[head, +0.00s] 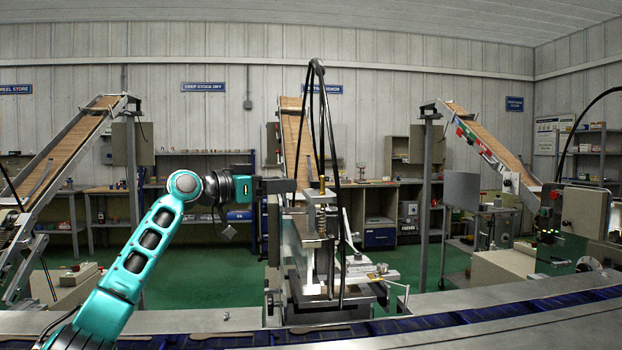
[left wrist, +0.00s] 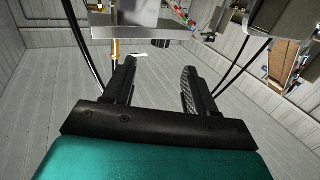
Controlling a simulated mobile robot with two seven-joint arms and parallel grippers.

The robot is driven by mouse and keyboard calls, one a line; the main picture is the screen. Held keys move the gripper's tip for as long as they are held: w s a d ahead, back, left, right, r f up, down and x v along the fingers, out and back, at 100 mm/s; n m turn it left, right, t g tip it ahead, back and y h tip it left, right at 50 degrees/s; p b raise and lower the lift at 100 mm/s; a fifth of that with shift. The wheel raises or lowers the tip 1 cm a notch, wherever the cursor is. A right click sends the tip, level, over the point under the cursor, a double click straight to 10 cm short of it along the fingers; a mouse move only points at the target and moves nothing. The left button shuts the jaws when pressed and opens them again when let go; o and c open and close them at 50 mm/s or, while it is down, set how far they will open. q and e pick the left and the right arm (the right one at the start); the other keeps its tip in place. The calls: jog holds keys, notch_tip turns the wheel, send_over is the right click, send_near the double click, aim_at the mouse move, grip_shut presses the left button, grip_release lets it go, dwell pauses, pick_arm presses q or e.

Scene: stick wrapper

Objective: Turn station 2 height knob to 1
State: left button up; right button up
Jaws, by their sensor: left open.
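The machine (head: 325,240) in the middle of the head view has a metal column with a brass-coloured rod (head: 322,184) on top. My left gripper (head: 292,186) is level with the top of this machine, just left of the rod. In the left wrist view the left gripper (left wrist: 158,76) is open, with only the wall showing between its fingers. A small dark round part (left wrist: 160,43) shows beyond the fingertips, under a metal plate. The brass rod (left wrist: 114,48) is by the left finger. I cannot tell which part is the height knob, nor read its setting. My right gripper is out of view.
Black hoses (head: 318,70) arch over the machine and hang close to the gripper. A blue conveyor (head: 430,322) runs along the front. Inclined conveyors stand left (head: 70,150) and right (head: 490,145). A control box (head: 583,212) is at far right.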

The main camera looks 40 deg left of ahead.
aim_at(312, 182)
pick_arm(q)
jog(key=p+x, duration=0.2)
jog(key=x, duration=0.6)
jog(key=shift+r+p, duration=0.1)
jog(key=shift+p, duration=0.25)
jog(key=shift+w+d, duration=0.1)
jog(key=shift+w, duration=0.45)
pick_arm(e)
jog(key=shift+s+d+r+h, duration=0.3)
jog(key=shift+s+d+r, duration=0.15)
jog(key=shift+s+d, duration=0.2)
pick_arm(q)
jog(key=shift+c, duration=0.3)
